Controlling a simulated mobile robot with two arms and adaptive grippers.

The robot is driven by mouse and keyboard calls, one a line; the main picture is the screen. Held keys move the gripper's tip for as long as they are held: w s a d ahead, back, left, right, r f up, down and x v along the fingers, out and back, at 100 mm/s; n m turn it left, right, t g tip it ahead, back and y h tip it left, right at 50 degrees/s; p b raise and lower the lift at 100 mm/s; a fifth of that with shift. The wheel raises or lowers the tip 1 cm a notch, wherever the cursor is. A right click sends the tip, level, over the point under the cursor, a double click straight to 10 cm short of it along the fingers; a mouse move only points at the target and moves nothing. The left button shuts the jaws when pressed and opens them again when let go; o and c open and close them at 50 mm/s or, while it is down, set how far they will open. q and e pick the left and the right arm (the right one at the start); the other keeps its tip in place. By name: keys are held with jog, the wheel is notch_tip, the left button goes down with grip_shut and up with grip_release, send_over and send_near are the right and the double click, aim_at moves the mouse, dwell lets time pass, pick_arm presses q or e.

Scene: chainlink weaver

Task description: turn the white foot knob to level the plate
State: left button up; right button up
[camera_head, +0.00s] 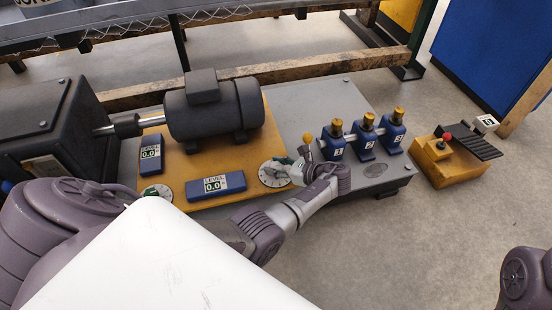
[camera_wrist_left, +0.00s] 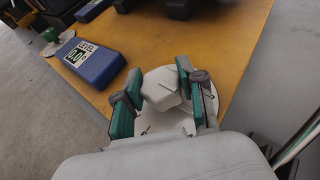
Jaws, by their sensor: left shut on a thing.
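The white foot knob (camera_wrist_left: 163,90) is a faceted block above a round white dial with black marks in the left wrist view. The green finger pads of my left gripper (camera_wrist_left: 161,87) stand on both sides of it and are shut on it. In the head view, my left gripper (camera_head: 290,171) is at the dial (camera_head: 267,182) on the front right corner of the yellow plate (camera_head: 255,155); the fingers partly hide the knob there. A blue level (camera_head: 215,186) on the plate's front edge reads 0.0. A second blue level (camera_head: 150,155) on the left also reads 0.0. My right gripper is out of view.
A dark motor (camera_head: 215,108) sits on the plate, its shaft joined to a black housing (camera_head: 45,125). Another knob dial (camera_head: 155,192) is at the front left. Several blue blocks with brass tops (camera_head: 364,138) stand right of the gripper. A yellow pedal box (camera_head: 447,165) is on the floor.

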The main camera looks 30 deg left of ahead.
pick_arm(q)
jog(key=o, duration=1.1)
jog(key=shift+o, duration=0.2)
jog(key=v, duration=0.7)
jog(key=shift+d+r, duration=0.1)
jog(key=shift+d, duration=0.1)
